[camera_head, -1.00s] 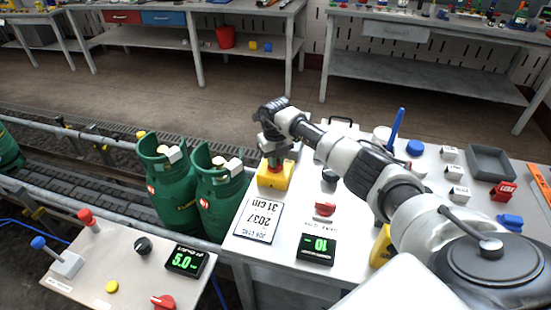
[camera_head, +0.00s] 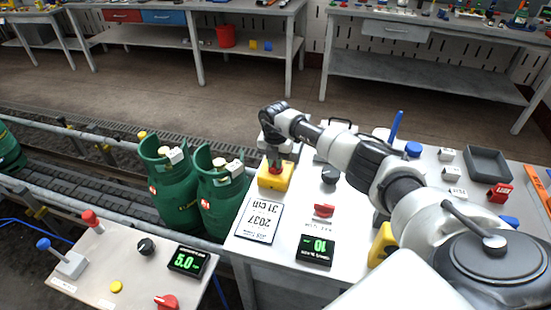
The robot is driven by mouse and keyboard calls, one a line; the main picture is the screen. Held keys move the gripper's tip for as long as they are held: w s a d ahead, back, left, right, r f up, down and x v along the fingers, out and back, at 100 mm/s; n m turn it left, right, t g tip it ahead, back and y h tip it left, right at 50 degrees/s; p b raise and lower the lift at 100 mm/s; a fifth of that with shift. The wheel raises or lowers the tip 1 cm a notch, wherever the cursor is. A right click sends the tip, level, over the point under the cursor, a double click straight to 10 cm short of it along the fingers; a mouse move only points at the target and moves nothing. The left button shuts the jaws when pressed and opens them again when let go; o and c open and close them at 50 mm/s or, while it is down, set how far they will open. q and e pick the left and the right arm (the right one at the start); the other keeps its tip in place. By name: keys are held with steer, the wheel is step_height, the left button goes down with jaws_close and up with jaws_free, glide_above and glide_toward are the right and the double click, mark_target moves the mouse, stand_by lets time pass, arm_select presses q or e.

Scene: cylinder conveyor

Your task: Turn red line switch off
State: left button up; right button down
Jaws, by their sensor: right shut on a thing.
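My right gripper (camera_head: 274,157) reaches down from the right arm onto a yellow box (camera_head: 275,178) on the grey right-hand table. It is shut on the red knob (camera_head: 276,168) on top of that box, and its fingers partly hide the knob. A separate red switch (camera_head: 323,210) sits on the same table, behind a black display reading 10 (camera_head: 315,251). Another red switch (camera_head: 166,302) is at the front of the left panel, and a red-tipped lever (camera_head: 91,220) stands at its back. I cannot read which one is labelled the red line. My left gripper is not in view.
Two green gas cylinders (camera_head: 222,195) stand on the conveyor (camera_head: 95,185) left of the yellow box. A display reads 5.0 (camera_head: 188,261).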

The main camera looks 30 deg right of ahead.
steer(key=m+p, duration=0.1)
steer(key=m, duration=0.1)
steer(key=m+p, duration=0.1)
steer(key=m, duration=0.1)
steer(key=shift+r+m, duration=0.2)
steer(key=shift+m, duration=0.1)
steer(key=m+p, duration=0.1)
steer(key=m, duration=0.3)
steer(key=shift+p, duration=0.4)
steer(key=shift+d+f+m, duration=0.1)
steer(key=shift+m, duration=0.3)
steer(key=c, duration=1.1)
jaws_free()
step_height(320, 180, up, 11)
steer(key=shift+f+b, duration=0.15)
steer(key=shift+b, duration=0.35)
